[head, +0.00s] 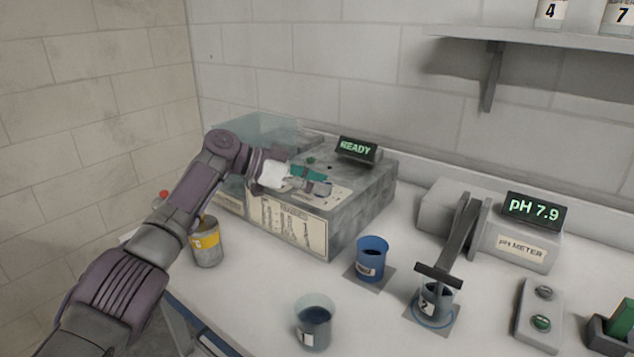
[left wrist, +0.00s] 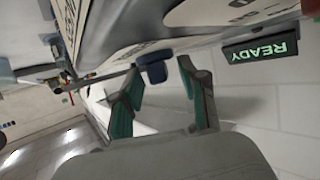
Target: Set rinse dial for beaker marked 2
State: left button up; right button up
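The washer (head: 346,231) is a grey box with a printed chart on its front and a green READY display (head: 357,149) on top; the display also shows in the left wrist view (left wrist: 255,52). My left gripper (head: 318,186) is over the washer's top. In the left wrist view its fingers (left wrist: 162,74) are apart, with a small dark blue knob (left wrist: 153,68) between or just beyond their tips; I cannot tell whether they touch it. The knob's setting is not readable. The beaker marked 2 (head: 436,292) stands under the pH meter's arm. My right gripper is not in view.
The pH meter (head: 488,235) reads pH 7.9. A two-button box (head: 539,312) is at right. A shelf (head: 540,36) hangs above.

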pick_arm(q)
jog(key=v, duration=1.2)
